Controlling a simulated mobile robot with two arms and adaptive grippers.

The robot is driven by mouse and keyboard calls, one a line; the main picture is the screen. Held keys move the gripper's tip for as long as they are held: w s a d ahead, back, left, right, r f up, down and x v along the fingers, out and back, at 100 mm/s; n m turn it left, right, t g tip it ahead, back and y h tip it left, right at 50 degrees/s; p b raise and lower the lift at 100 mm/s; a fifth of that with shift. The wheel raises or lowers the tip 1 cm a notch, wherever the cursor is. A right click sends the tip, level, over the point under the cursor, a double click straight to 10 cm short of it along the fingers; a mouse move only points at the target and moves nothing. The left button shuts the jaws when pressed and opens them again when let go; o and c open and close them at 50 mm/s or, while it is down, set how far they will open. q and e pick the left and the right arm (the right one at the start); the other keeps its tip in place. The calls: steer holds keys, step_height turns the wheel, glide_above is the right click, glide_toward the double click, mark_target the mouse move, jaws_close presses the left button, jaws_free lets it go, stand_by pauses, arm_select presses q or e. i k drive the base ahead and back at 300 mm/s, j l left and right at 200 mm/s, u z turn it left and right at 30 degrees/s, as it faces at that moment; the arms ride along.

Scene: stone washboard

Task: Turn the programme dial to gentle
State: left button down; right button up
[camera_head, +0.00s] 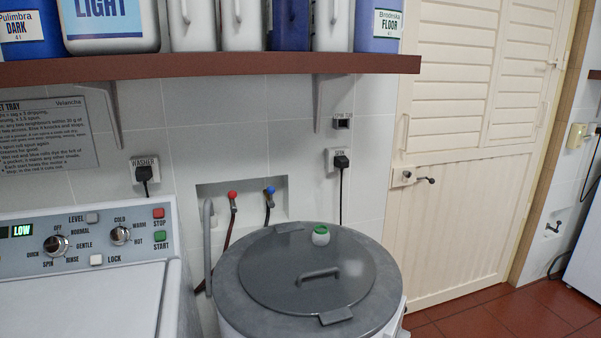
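The panel display (22,230) shows LOW in green. Neither of my grippers is in view.
On the same panel are a temperature dial (121,235), a red STOP button (158,213), a green START button (160,236), a LEVEL button (92,218) and a LOCK button (96,260). A lidded spinner (265,305) stands right. A shelf (250,66) of containers overhangs the wall.

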mark_target(58, 245)
steer(key=u, duration=1.5)
